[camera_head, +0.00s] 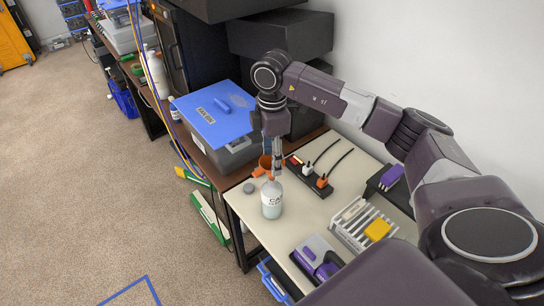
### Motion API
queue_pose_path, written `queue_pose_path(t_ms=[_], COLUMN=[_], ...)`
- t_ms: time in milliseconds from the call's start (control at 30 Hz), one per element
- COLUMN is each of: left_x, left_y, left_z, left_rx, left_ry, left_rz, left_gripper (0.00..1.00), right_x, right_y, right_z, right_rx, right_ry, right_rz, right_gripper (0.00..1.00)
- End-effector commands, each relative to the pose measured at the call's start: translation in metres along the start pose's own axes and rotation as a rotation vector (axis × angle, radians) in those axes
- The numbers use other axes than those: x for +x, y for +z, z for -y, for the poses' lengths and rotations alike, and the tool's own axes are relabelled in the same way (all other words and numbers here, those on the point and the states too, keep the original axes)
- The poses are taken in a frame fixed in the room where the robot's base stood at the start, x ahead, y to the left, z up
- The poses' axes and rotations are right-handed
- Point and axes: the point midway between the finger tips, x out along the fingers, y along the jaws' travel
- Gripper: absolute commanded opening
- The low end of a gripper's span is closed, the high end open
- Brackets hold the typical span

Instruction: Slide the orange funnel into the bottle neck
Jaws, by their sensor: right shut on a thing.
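The orange funnel (264,163) is just above and slightly left of the bottle's mouth. My right gripper (277,164) points down, shut on the funnel, and its fingers hide part of it. My left gripper is not in view.
A power strip (311,178) with plugs lies right of the bottle. A white rack (351,224) with a yellow block (378,229) and a purple device (317,257) are nearer. A blue-lidded box (214,115) stands behind left. A small grey disc (249,188) lies beside the bottle.

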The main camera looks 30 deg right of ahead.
Motion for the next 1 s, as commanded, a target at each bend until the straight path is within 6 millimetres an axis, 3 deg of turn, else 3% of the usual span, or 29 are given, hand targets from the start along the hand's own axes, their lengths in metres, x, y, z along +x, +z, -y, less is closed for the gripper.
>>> queue_pose_path(t_ms=[767,800,1000], left_x=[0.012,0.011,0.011], left_y=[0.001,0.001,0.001], left_z=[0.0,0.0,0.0], left_rx=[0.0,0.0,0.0], left_ry=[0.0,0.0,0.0], left_rz=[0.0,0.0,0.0], left_gripper=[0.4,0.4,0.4], right_x=[0.018,0.017,0.017], right_y=[0.0,0.0,0.0], right_z=[0.0,0.0,0.0], right_rx=[0.0,0.0,0.0], right_ry=[-0.001,0.0,0.0], right_rz=[0.0,0.0,0.0], right_gripper=[0.17,0.49,0.66])
